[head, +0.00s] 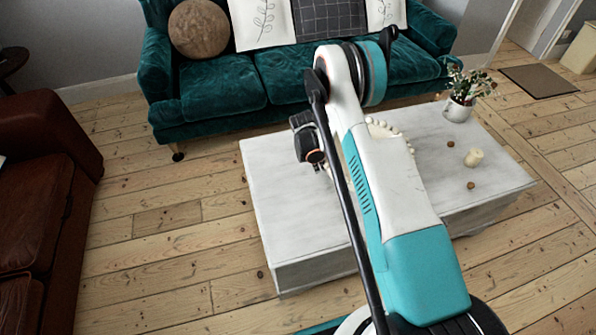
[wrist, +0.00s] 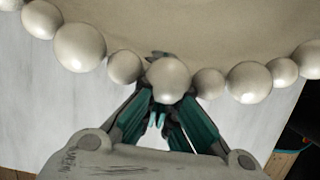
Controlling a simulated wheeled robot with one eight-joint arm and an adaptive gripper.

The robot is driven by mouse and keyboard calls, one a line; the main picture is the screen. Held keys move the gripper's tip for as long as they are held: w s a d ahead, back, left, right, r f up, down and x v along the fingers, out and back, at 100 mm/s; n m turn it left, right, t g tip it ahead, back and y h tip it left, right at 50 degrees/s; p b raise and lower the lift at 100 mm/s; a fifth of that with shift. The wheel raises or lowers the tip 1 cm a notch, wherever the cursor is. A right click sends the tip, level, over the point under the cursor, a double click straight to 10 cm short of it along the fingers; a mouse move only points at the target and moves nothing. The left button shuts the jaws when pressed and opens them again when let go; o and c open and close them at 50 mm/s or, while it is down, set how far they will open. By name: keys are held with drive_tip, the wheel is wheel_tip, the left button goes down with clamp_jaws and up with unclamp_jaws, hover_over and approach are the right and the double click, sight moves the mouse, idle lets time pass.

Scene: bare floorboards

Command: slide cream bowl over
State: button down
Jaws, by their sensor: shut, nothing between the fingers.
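The cream bowl (wrist: 215,28) has a rim of large round beads and fills the top of the wrist view. In the head view its beaded rim (head: 383,127) shows on the white table, with much of it hidden behind my arm. My gripper (wrist: 159,56) is shut and empty at the bowl's near rim. One bead covers part of the fingers, and a dark tip shows just above that bead. Whether they touch I cannot tell. In the head view my gripper (head: 326,168) is low over the table, left of my arm, its tips mostly hidden.
The white table (head: 290,230) has bare room at its left. A green sofa (head: 220,90) is behind, a brown leather sofa (head: 35,200) at left.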

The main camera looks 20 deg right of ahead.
drive_tip(key=d, duration=1.4)
drive_tip(key=shift+s+d, duration=0.1)
drive_tip(key=shift+d, duration=0.05)
